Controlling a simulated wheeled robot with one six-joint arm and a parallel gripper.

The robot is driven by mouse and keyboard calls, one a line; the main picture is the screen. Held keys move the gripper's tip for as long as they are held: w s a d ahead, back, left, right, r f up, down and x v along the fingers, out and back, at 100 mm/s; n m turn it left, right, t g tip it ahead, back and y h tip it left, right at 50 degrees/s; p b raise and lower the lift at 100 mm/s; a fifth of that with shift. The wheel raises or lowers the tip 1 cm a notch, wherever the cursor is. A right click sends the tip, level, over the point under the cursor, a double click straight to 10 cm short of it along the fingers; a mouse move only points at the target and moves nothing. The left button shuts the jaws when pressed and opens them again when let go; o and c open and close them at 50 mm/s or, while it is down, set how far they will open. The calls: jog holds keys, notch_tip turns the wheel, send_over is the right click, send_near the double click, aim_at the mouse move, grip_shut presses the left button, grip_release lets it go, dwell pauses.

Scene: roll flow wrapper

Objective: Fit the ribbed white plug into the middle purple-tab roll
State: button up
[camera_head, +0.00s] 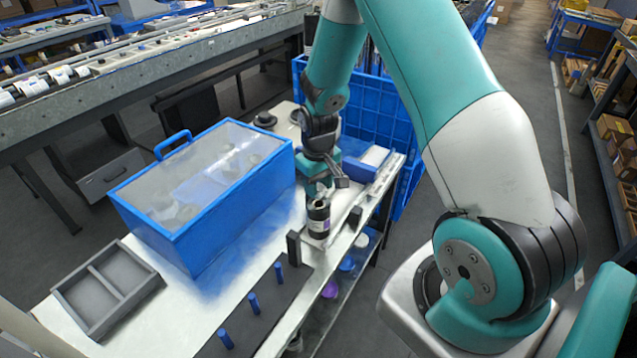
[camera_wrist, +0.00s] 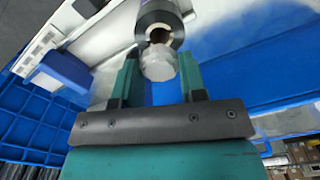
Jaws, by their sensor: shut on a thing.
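The ribbed white plug (camera_wrist: 159,64) is held between the teal fingers of my gripper (camera_wrist: 160,75) in the wrist view. Behind it is a dark roll (camera_wrist: 157,13) with an open brown core; the plug overlaps the core's near edge in this view. I cannot tell whether they touch. In the head view the roll (camera_head: 318,222) stands upright on the table, black on top with a white and purplish label. My gripper (camera_head: 324,184) is just above and behind it, and the plug is not clearly visible there.
Two dark upright blocks (camera_head: 293,248) flank the roll. A black strip with blue pegs (camera_head: 253,303), a grey divided tray (camera_head: 108,286) and a blue clear-lidded box (camera_head: 205,230) share the table. A blue crate (camera_head: 375,110) stands behind. Purple and blue items lie on the lower shelf.

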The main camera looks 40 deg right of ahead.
jog(key=o, duration=0.6)
notch_tip(320, 180, up, 11)
jog(key=p, duration=0.8)
jog(key=shift+p, duration=0.4)
